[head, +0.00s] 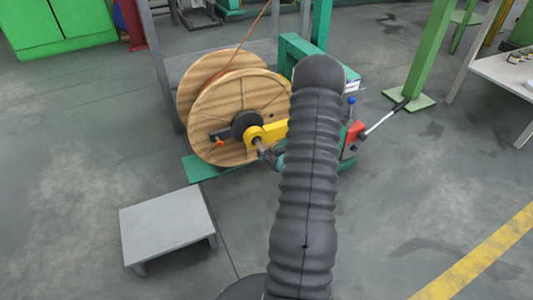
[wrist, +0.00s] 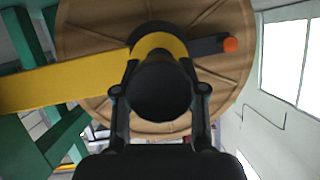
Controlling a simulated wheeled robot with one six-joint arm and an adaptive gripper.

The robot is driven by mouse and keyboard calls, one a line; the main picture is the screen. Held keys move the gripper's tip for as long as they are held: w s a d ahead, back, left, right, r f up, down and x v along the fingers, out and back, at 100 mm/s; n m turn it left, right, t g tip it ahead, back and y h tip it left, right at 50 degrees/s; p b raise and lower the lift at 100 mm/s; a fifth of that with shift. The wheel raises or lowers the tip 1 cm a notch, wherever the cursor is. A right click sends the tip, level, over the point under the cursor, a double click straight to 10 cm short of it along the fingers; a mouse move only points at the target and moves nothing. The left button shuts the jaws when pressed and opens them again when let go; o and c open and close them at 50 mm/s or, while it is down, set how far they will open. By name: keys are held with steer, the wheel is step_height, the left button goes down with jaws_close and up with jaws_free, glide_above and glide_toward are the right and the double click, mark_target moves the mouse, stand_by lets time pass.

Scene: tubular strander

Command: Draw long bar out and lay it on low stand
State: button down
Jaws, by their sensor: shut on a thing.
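The long bar runs through the middle of a wooden reel (head: 238,112), and its near end (head: 258,145) sticks out past a yellow arm (head: 272,132). In the wrist view the round dark end of the long bar (wrist: 162,94) sits between the two fingers of my gripper (wrist: 160,108). My gripper is shut on this end; in the head view my own arm hides most of the gripper. The rest of the bar is hidden inside the reel. The low stand (head: 166,226), a grey flat-topped step, is on the floor at the lower left, bare on top.
A black lever with an orange knob (head: 219,142) lies across the reel's hub. A green frame (head: 300,50) and a red box with a long handle (head: 352,138) stand beside the reel. A green post (head: 428,55) stands at right. Floor around the stand is clear.

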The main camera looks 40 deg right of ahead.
steer(key=shift+a, duration=0.1)
steer(key=c, duration=0.6)
jaws_free()
steer(key=shift+s, duration=0.15)
steer(key=shift+s+r, duration=0.1)
steer(key=shift+s, duration=0.2)
steer(key=v, duration=1.1)
